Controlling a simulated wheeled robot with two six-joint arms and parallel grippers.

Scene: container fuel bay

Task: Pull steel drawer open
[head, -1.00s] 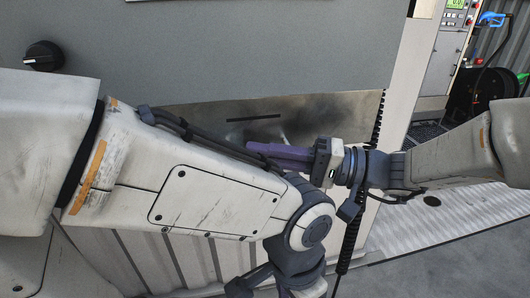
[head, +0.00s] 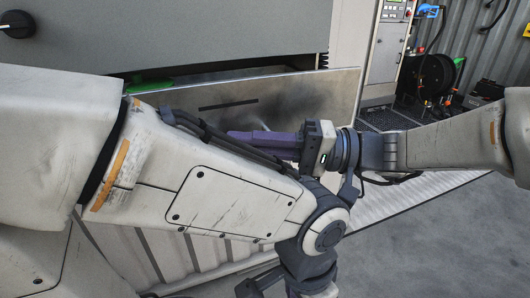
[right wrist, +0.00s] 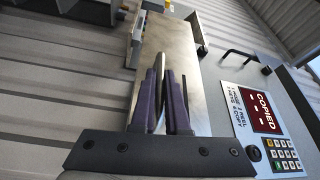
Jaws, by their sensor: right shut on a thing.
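The steel drawer (head: 285,99) stands partly open in the head view. A dark gap separates its scuffed front, with a black slot, from the grey cabinet face. The bare steel front also shows in the right wrist view (right wrist: 190,60). My right gripper (head: 232,137) reaches in from the right with its purple fingers at the drawer front. In the right wrist view its fingers (right wrist: 167,78) are closed on a thin pale metal handle (right wrist: 161,95). In the head view my left forearm hides the handle. My left gripper is mostly cut off at the bottom edge.
A green thing (head: 150,87) shows in the gap behind the drawer front. The grey cabinet (head: 200,35) with a black knob (head: 17,24) rises above. A control panel, hose reel (head: 428,77) and blue nozzle (head: 428,11) stand at back right. Grey floor lies clear at lower right.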

